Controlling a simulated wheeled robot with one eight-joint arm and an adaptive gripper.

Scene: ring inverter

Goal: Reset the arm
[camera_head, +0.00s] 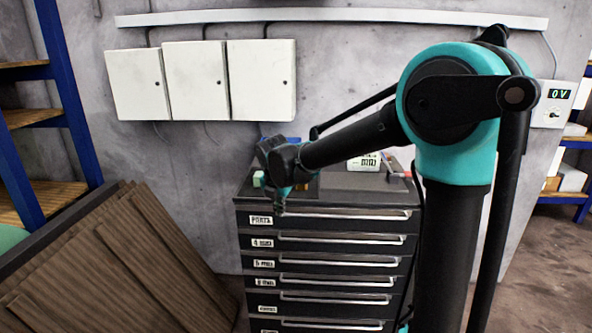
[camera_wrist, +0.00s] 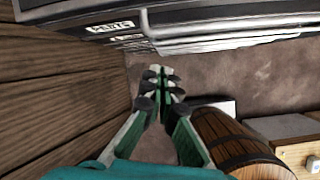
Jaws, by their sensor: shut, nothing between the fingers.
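My arm shows in the head view, black and teal, with its column at the right and its forearm reaching left across the top of a dark drawer cabinet (camera_head: 325,225). My gripper (camera_head: 281,208) hangs at the cabinet's front upper edge, near the drawer labelled PARTS. In the wrist view my gripper (camera_wrist: 161,75) points toward the floor, its green and dark fingers close together at the tips with nothing held. The cabinet's drawer front (camera_wrist: 110,27) runs along the top of that view.
Brown ribbed boards (camera_head: 125,265) lean at the lower left. White wall boxes (camera_head: 205,80) hang above the cabinet. Small items, a green block (camera_head: 258,179) among them, sit on the cabinet top. A wooden barrel (camera_wrist: 235,145) stands at the lower right of the wrist view.

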